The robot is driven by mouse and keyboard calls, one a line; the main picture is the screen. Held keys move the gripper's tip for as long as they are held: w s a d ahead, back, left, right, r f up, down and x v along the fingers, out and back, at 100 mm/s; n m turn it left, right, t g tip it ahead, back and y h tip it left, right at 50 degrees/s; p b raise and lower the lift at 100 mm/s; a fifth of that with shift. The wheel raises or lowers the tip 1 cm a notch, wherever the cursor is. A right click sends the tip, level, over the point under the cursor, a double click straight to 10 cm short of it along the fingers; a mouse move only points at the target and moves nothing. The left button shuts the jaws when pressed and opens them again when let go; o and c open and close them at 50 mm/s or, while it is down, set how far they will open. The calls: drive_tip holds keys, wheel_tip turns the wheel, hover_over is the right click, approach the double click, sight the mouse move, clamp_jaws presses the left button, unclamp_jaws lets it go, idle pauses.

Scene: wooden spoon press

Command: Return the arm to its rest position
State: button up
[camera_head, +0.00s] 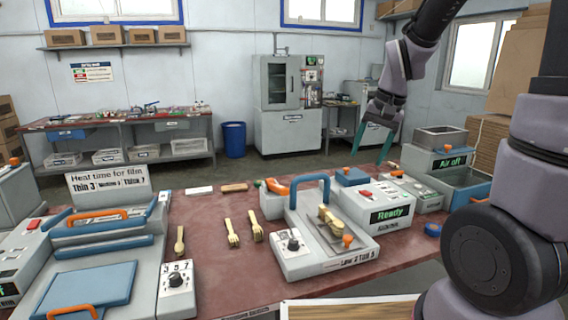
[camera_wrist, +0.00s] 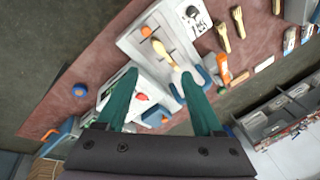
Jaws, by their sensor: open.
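My gripper (camera_head: 375,144) is open and empty, held in the air above the back right of the red table. Its two green fingers also show spread apart in the wrist view (camera_wrist: 155,88). Below it stands the spoon press (camera_head: 308,262) with a blue handle, an orange knob and a dial. A wooden spoon piece (camera_head: 330,222) lies on the press plate; it also shows in the wrist view (camera_wrist: 163,52). The display box (camera_head: 390,214) beside the press reads "Ready". My arm comes down from the top right.
Wooden forks (camera_head: 231,234) and a spoon (camera_head: 179,241) lie left of the press. A film machine (camera_head: 88,262) fills the left side. A unit reading "Air off" (camera_head: 450,162) stands at the right. A blue roll (camera_head: 432,229) lies near the right edge. The air around my gripper looks clear.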

drive_tip(key=s+d+r+n+t, duration=0.1)
drive_tip(key=s+r+t, duration=0.3)
drive_tip(key=s+r, duration=0.9)
drive_tip(key=shift+s+d+r, duration=0.15)
drive_tip(key=shift+d+r, duration=0.35)
drive_tip(key=shift+d, duration=0.2)
